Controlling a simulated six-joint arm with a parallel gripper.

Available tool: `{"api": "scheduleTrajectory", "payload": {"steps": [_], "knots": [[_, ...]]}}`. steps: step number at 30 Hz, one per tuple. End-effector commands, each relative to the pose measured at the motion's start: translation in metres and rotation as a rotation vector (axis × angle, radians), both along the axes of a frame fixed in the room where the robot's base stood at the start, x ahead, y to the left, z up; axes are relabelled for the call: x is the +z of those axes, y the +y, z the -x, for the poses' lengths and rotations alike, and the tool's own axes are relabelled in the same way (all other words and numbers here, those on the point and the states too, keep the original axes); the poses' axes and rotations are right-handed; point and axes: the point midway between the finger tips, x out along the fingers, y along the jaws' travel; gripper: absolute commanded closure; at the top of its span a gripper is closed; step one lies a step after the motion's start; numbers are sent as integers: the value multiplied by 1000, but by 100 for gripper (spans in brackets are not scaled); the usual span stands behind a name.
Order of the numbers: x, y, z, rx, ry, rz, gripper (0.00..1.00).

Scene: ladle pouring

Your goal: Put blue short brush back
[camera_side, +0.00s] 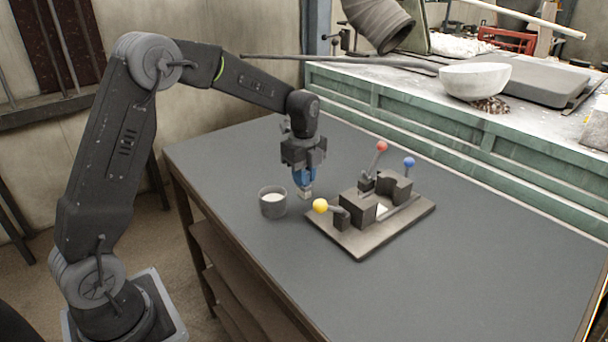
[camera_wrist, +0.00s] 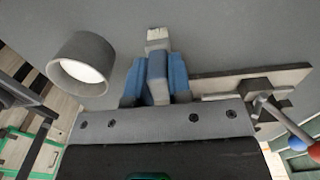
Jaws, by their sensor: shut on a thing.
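My gripper (camera_side: 304,172) is over the table, just behind and to the right of a grey cup. It is shut on the short brush (camera_wrist: 157,76), which points down with its pale tip (camera_side: 305,192) low, close to the table. I cannot tell whether the tip touches the table. In the wrist view, blue parts flank the brush's blue-grey body, and its pale end sticks out beyond them. My gripper's jaws hide much of the brush in the side view.
The grey cup (camera_side: 272,203) with white contents stands left of the brush. A base plate (camera_side: 357,243) to the right carries dark blocks and levers with yellow (camera_side: 320,206), red (camera_side: 382,146) and blue (camera_side: 408,162) balls. The table's (camera_side: 480,265) front right is clear.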

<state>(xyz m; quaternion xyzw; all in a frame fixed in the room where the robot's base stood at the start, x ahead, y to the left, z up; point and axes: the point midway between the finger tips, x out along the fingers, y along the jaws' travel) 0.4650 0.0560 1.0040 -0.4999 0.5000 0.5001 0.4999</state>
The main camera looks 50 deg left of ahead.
Motion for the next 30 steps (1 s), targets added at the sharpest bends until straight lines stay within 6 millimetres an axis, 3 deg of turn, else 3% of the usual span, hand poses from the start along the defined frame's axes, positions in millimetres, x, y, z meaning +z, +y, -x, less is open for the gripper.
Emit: {"api": "scheduleTrajectory", "payload": {"steps": [7, 8, 16, 25, 30], "knots": [[-3, 0, 0, 0, 1, 0, 100], [-3, 0, 0, 0, 1, 0, 80], [-3, 0, 0, 0, 0, 0, 56], [2, 0, 0, 0, -2, -1, 56], [26, 0, -1, 0, -5, -1, 56]]}}
